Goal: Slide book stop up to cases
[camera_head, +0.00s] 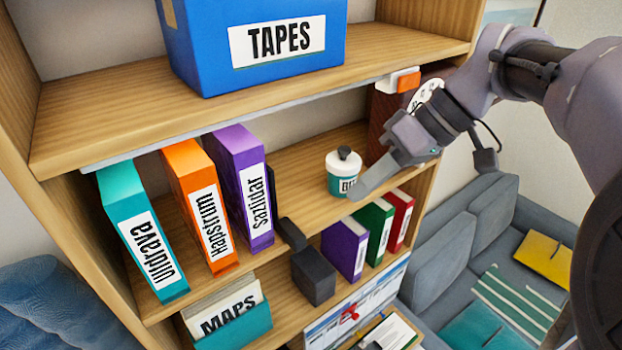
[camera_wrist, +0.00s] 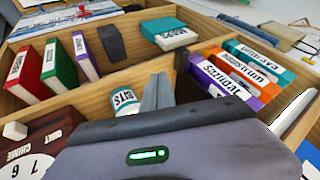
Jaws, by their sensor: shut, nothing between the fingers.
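The teal case (camera_head: 143,235), orange case (camera_head: 200,210) and purple case (camera_head: 240,190) stand upright on the middle shelf (camera_head: 296,182), with gaps between them in the head view. A dark grey book stop (camera_head: 292,234) is just right of the purple case; I cannot tell whether they touch. It also shows in the wrist view (camera_wrist: 182,62), beside the purple case (camera_wrist: 222,77). My gripper (camera_head: 362,190) is shut and empty, right of the stop and apart from it. Its fingers (camera_wrist: 157,93) appear beside the white-and-teal jar (camera_wrist: 125,102).
The jar (camera_head: 343,175) stands on the middle shelf close to my fingers. A dark block (camera_head: 313,277) and purple, green and red cases (camera_head: 373,232) stand on the lower shelf. A blue TAPES box (camera_head: 252,45) is above. Bare shelf lies between stop and jar.

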